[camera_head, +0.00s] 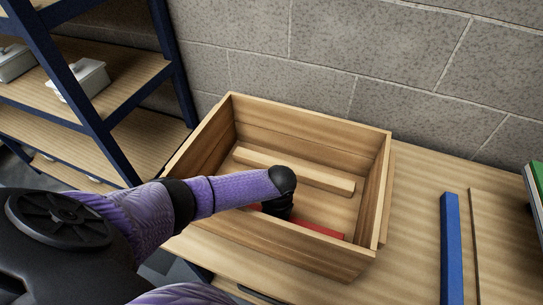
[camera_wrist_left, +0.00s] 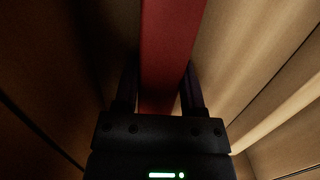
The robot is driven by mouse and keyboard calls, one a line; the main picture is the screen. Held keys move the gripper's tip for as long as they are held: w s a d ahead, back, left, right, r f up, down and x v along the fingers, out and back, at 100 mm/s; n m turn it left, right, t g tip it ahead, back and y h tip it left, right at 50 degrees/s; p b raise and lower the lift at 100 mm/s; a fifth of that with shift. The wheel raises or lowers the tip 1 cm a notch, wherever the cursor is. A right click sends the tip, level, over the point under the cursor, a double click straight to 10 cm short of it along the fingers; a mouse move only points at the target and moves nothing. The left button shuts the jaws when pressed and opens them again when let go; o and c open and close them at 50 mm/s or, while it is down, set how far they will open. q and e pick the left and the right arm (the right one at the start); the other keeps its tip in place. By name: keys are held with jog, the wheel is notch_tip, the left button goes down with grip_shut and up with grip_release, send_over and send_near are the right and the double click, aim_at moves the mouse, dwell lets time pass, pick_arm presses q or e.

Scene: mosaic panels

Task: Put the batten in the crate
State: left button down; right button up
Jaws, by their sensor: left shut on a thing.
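The wooden crate (camera_head: 312,250) stands on the workbench against the wall. My left arm reaches into it from the left, and my left gripper (camera_head: 278,208) is low inside near the front wall. It is shut on a red batten (camera_head: 322,230), whose right part shows inside the crate in the head view. In the left wrist view the red batten (camera_wrist_left: 170,45) runs away between the two fingers of the left gripper (camera_wrist_left: 159,85). The batten's underside is hidden, so I cannot tell if it touches the crate floor. My right gripper is not in view.
A pale wooden bar (camera_head: 300,173) lies inside the crate behind the red batten. A blue bar (camera_head: 452,250) and a wooden board (camera_head: 500,245) lie on the workbench (camera_head: 415,215) to the right. A blue-framed shelf (camera_head: 100,130) with light bins stands at left.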

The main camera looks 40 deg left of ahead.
pick_arm(q)
jog(key=shift+f, duration=0.2)
jog(key=shift+c, duration=0.8)
grip_release()
jog(key=shift+r, duration=0.1)
notch_tip(320, 180, up, 12)
jog(key=d+p, duration=0.1)
jog(key=p, duration=0.5)
jog(key=shift+w+d, duration=0.15)
jog(key=shift+d, duration=0.05)
